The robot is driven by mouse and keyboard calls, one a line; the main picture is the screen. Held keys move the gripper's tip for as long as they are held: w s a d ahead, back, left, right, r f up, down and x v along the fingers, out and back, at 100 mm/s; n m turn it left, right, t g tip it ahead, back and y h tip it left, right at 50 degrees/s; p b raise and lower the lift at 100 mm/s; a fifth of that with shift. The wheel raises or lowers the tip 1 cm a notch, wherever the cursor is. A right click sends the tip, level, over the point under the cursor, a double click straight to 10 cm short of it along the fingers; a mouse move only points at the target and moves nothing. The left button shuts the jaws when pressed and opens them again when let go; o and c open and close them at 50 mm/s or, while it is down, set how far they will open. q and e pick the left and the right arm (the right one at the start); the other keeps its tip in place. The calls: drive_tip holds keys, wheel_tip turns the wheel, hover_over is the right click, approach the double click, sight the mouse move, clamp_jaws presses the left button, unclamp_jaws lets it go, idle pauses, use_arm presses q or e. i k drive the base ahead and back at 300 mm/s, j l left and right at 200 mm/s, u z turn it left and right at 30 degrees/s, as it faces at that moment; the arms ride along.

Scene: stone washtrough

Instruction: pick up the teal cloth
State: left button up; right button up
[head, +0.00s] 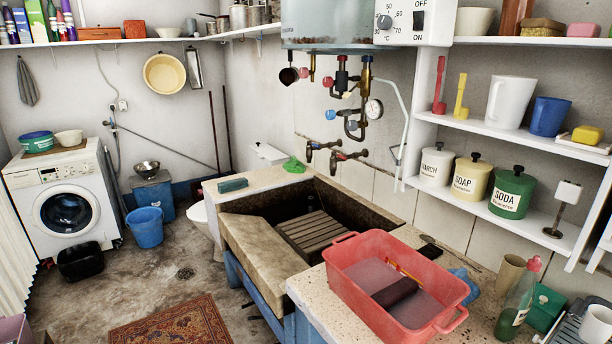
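A blue crumpled cloth (465,283) lies on the right counter, partly hidden behind the red basin. Neither of my grippers is in view.
The red basin (352,252), holding water and a dark block, stands on the speckled counter (322,308). A green bottle (516,305) and teal box (545,308) stand to its right. Brass taps (335,155) and a boiler (335,22) hang over the trough. Floor at left is partly clear.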

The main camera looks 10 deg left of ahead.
sight(228, 186)
drive_tip(key=i+j+z, duration=0.1)
drive_tip(key=i+j, duration=0.15)
drive_tip(key=i+j+z, duration=0.1)
drive_tip(key=i+j, duration=0.15)
drive_tip(key=j, duration=0.15)
drive_tip(key=i+j, duration=0.25)
drive_tip(key=j, duration=0.15)
drive_tip(key=i+j+z, duration=0.15)
drive_tip(key=j, duration=0.2)
drive_tip(key=i+j+z, duration=0.1)
drive_tip(key=i+j, duration=0.2)
drive_tip(key=i+j+z, duration=0.1)
drive_tip(key=j, duration=0.4)
drive_tip(key=i+j, duration=0.25)
drive_tip(key=j, duration=0.15)
drive_tip(key=i+j+z, duration=0.15)
drive_tip(key=j, duration=0.3)
